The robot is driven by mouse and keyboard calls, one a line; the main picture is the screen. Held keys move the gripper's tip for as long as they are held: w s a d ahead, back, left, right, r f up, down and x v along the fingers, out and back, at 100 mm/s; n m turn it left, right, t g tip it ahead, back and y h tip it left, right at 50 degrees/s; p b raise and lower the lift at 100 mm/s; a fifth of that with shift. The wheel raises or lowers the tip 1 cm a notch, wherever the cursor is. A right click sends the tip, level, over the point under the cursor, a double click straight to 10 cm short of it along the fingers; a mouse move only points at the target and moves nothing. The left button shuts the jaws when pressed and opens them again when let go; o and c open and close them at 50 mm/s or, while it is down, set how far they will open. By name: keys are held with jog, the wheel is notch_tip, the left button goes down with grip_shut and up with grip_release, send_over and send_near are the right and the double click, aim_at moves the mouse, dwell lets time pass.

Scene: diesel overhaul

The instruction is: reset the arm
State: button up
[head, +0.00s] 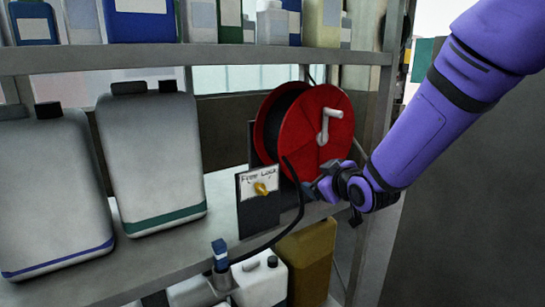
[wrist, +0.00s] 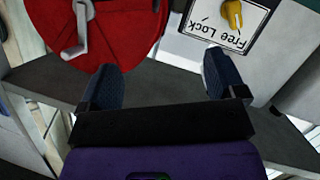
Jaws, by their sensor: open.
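My gripper (head: 318,190) is at the end of my purple arm, in front of the shelf edge and just below the red hose reel. In the wrist view its two dark blue fingertips (wrist: 160,76) are spread apart with nothing between them. The red reel (head: 335,115) has a pale crank handle (head: 325,125) and also shows in the wrist view (wrist: 115,28). The yellow lever (head: 262,189) on the "Free Lock" plate (head: 257,177) is left of my gripper in the head view. In the wrist view the lever (wrist: 232,14) is at the upper right, apart from the fingers.
A black hose (head: 299,205) hangs from the reel to a blue-capped nozzle (head: 220,255). Two grey jugs (head: 150,160) stand on the shelf (head: 185,240) at left. Containers line the upper shelf (head: 200,54). A shelf post (head: 385,110) stands behind my arm.

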jog(key=s+d+r+m+g+h, duration=0.25)
jog(key=s+d+r+m, duration=0.2)
jog(key=s+d, duration=0.45)
jog(key=s+d+r+m+g+h, duration=0.25)
jog(key=s+d+r, duration=0.35)
jog(key=s, duration=0.5)
jog(key=s+d+f+m+g, duration=0.1)
jog(key=s+d+m+g, duration=0.1)
jog(key=s, duration=1)
jog(key=shift+d+m+g, duration=0.3)
jog(key=shift+d+g, duration=0.25)
jog(key=shift+g, duration=0.15)
